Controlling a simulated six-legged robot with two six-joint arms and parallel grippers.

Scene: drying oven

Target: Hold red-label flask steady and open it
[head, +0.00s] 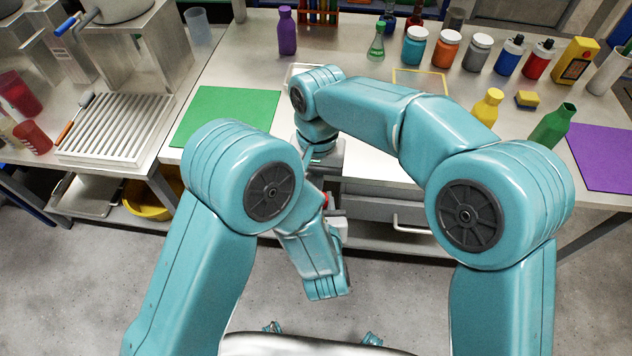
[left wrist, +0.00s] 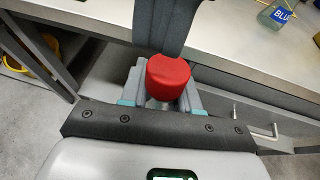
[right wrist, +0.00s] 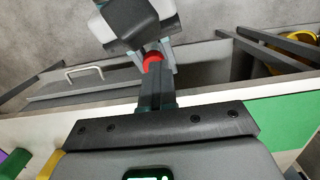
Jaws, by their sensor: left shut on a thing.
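A red stopper (left wrist: 168,77) sits between the jaws of my left gripper (left wrist: 160,98), with a pale neck just under it. I take it to be the top of the red-label flask; its body and label are hidden. My left gripper is shut on it, in front of the bench. In the right wrist view the red stopper (right wrist: 152,60) shows just beyond the fingertips of my right gripper (right wrist: 156,78). Those fingers look shut together, with nothing visible between them; whether they touch the stopper I cannot tell. In the head view my arms largely cover both grippers.
A blue-label flask (left wrist: 283,14) stands on the bench near its edge. A drawer handle (head: 410,225) juts out below the benchtop. A green mat (head: 225,112) lies left, a purple mat (head: 605,155) right. Several bottles and jars stand at the back and right, including a green-label flask (head: 377,45).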

